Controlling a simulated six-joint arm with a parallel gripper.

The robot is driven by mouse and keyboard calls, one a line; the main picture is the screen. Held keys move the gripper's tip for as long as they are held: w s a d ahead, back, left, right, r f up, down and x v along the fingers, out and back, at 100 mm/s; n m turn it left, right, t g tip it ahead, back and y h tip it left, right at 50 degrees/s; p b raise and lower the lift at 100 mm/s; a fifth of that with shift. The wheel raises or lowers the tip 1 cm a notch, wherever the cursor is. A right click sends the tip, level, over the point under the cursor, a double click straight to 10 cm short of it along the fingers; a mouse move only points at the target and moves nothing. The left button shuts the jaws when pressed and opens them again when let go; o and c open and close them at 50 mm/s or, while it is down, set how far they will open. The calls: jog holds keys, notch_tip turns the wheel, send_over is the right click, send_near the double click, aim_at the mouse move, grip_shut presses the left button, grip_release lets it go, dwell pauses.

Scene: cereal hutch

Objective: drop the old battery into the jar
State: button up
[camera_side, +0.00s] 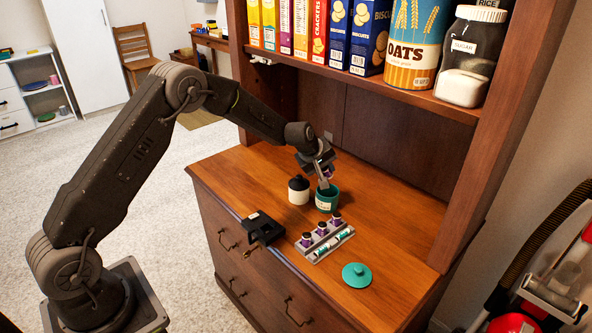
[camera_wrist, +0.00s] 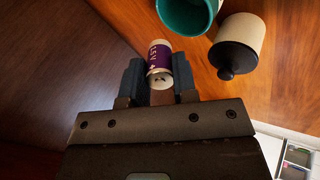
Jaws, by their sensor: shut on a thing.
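My gripper (camera_wrist: 159,85) is shut on a purple and white battery (camera_wrist: 160,58) marked 1.5V, with one finger on each side of it. The teal jar (camera_wrist: 185,14) is open and shows just beyond the battery at the top of the wrist view. In the side view, my gripper (camera_side: 323,184) is close above the jar (camera_side: 327,205), at its back rim. The held battery is mostly hidden there, and I cannot tell whether its tip is over the opening. The jar's teal lid (camera_side: 356,275) lies flat near the front edge.
A white pot with a black lid (camera_side: 298,190) stands close left of the jar. In front are a grey rack (camera_side: 313,251) with several purple and green batteries, and a black device (camera_side: 262,228). The hutch shelf (camera_side: 400,93) with boxes and jars overhangs the back.

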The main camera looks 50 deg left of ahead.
jog(key=shift+w+d+f, duration=0.3)
jog(key=shift+f, duration=1.7)
jog(key=o, duration=1.2)
jog(key=shift+o, duration=0.2)
jog(key=shift+w+r+v, duration=0.1)
jog(key=shift+w+v, duration=0.05)
jog(key=shift+v, duration=0.95)
jog(key=shift+w+r+v, duration=0.1)
jog(key=shift+w+v, duration=0.05)
jog(key=shift+v, duration=1)
jog(key=shift+w+r+v, duration=0.1)
jog(key=shift+v, duration=1)
